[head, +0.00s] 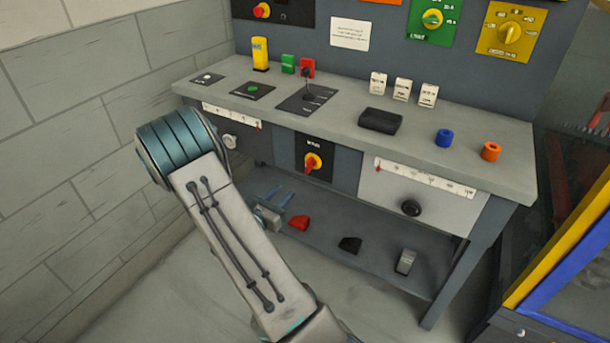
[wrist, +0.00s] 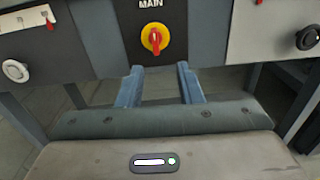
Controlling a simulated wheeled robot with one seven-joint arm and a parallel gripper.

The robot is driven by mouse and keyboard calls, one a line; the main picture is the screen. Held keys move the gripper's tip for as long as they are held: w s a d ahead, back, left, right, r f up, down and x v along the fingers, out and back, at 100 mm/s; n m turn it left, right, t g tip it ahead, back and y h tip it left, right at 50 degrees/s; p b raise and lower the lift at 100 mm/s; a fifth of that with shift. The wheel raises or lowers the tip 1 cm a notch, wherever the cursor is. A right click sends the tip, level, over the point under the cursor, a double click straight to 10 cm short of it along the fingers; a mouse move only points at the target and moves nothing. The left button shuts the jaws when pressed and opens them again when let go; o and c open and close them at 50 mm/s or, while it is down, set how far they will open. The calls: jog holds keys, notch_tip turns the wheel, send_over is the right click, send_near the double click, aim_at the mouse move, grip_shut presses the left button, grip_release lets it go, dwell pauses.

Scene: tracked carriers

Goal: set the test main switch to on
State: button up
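The main switch is a red rotary handle on a yellow disc (head: 313,162), on a black plate on the bench front. Its label is partly readable as "MAIN" in the wrist view, where the switch (wrist: 154,39) shows at top centre with its handle about upright. In the head view the handle looks slightly tilted. My gripper (head: 278,205) is below and left of the switch in the head view. In the wrist view its two blue fingers (wrist: 160,84) are spread apart with nothing between them, just below the switch plate and not touching the switch.
The lower shelf holds a red block (head: 299,223), a black block (head: 350,245) and a grey block (head: 405,262). The benchtop (head: 340,130) overhangs the switch.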

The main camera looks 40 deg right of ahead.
aim_at(306, 167)
jog(key=x, duration=0.9)
jog(key=w+x, duration=0.1)
jog(key=x, duration=0.4)
jog(key=shift+a+f+b, duration=0.2)
jog(key=shift+f+b, duration=0.15)
jog(key=shift+n+t, duration=0.3)
grip_shut()
